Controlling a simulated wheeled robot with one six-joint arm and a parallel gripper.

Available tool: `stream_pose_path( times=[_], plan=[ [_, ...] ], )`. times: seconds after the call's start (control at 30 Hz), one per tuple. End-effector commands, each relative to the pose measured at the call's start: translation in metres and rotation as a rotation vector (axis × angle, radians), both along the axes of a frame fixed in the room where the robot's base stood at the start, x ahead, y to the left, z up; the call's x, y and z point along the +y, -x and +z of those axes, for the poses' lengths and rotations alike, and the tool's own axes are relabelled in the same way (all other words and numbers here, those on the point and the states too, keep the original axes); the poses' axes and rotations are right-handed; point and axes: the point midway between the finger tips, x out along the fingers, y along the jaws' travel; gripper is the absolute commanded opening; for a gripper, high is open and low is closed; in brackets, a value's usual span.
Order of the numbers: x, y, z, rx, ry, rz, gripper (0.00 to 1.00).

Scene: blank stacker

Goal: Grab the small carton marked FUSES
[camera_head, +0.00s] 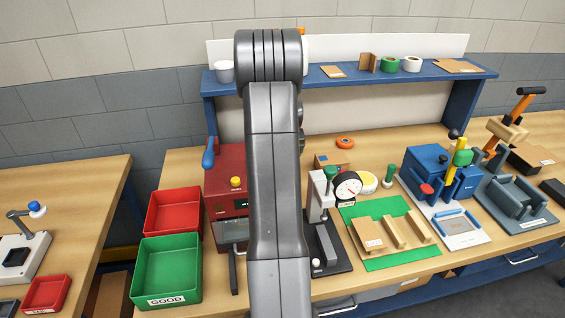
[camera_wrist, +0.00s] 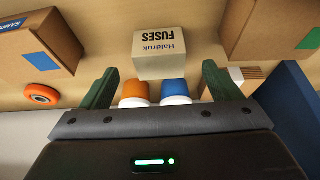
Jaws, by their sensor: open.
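The small carton (camera_wrist: 160,65) marked FUSES is pale cardboard with dark print and stands on the wooden surface, upper middle in the wrist view. Its print appears upside down there. My gripper (camera_wrist: 161,70) is open, with one green finger on each side of the carton in the picture. Gaps show between the fingers and the carton, and nothing is held. I cannot tell how far the carton is in depth. In the head view my own arm covers the middle, and neither the carton nor the gripper shows.
In the wrist view a brown box (camera_wrist: 30,52) and an orange ring (camera_wrist: 42,94) lie left, another brown box (camera_wrist: 262,30) right. Orange (camera_wrist: 134,90) and blue (camera_wrist: 173,88) capped items show between the fingers. The head view shows the blue shelf (camera_head: 487,80) and bench machines.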

Motion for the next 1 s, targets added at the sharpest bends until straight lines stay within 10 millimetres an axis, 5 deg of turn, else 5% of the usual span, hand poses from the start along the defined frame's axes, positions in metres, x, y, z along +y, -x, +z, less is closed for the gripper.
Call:
stream_pose_path(
  times=[0.4,0.67,0.93,1.0],
  plan=[
    [0.005,-0.021,-0.037,0.002,0.000,0.000,0.85],
    [0.006,-0.022,-0.040,0.001,0.000,0.000,0.85],
    [0.006,-0.022,-0.040,0.001,0.000,0.000,0.37],
    [0.006,-0.022,-0.039,0.000,0.000,0.000,0.35]
  ],
)
